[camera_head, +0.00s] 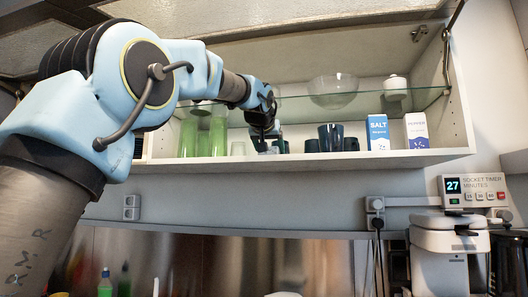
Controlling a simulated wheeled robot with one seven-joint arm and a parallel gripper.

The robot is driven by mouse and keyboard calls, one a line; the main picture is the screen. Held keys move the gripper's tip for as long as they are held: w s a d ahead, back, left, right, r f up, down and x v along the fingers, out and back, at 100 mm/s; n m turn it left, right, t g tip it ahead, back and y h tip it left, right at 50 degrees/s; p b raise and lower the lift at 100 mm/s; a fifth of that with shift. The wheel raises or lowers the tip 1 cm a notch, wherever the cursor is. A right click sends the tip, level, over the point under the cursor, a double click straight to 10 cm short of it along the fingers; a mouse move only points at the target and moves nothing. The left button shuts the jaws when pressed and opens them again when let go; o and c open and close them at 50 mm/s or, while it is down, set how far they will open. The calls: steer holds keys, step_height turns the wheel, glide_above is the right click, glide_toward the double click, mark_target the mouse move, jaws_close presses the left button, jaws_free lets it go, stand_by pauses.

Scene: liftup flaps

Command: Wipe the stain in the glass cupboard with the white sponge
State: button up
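The glass cupboard is open, with a glass shelf (300,103) and a white bottom board (320,160). My arm reaches in from the left, and my gripper (265,142) is inside the lower compartment, close above the bottom board. Its fingers are small and dark against the things behind, so I cannot tell whether it is open or shut. A small pale patch shows at the fingertips, but I cannot tell whether it is the white sponge. I cannot make out the stain.
Green glasses (217,137) and a pale cup (238,148) stand left of my gripper. Dark mugs (330,138), a salt box (377,133) and a pepper box (416,131) stand right. A glass bowl (333,92) and white jar (395,88) sit on the glass shelf.

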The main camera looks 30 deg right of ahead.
steer(key=shift+s+d, duration=2.3)
steer(key=shift+d, duration=0.2)
steer(key=shift+f, duration=0.15)
steer(key=shift+w+a, duration=1.15)
steer(key=shift+a, duration=0.1)
steer(key=shift+w+a+r, duration=0.2)
steer(key=shift+w+a, duration=1.95)
steer(key=shift+a, duration=0.1)
steer(key=shift+w+a+f, duration=0.2)
steer(key=shift+w+a, duration=0.95)
steer(key=shift+a, duration=0.15)
steer(key=shift+w+d+p, duration=0.95)
steer(key=shift+w+p, duration=0.05)
steer(key=shift+s+d+r, duration=0.2)
steer(key=shift+s+d, duration=1)
steer(key=shift+d, duration=0.05)
